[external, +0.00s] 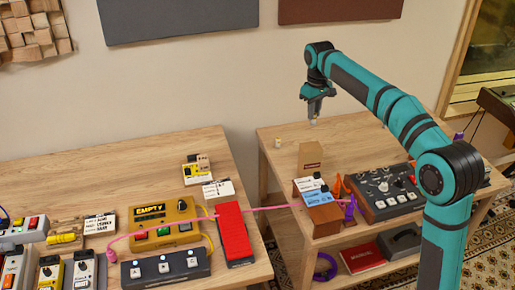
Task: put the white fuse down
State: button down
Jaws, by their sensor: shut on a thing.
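My gripper (314,115) points down over the back of the right-hand table (345,135). It is shut on the white fuse (313,123), of which only a small pale tip shows below the fingers. The fuse is held in the air, above and behind a brown cardboard box (311,156). The fingers are small and dark here, and they hide most of the fuse.
A small cream cylinder (277,142) stands on the table left of the box. A blue-and-brown box (317,200) and a dark mixer (385,192) stand in front. A red pedal (235,233) and several devices crowd the left table. A gap separates the tables.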

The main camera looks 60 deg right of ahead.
jog(key=shift+s, duration=0.25)
jog(key=shift+f, duration=4.75)
jog(key=shift+f, duration=0.15)
jog(key=c, duration=1.3)
grip_release()
notch_tip(320, 180, up, 12)
jog(key=shift+a+r, duration=0.1)
jog(key=shift+r, duration=0.05)
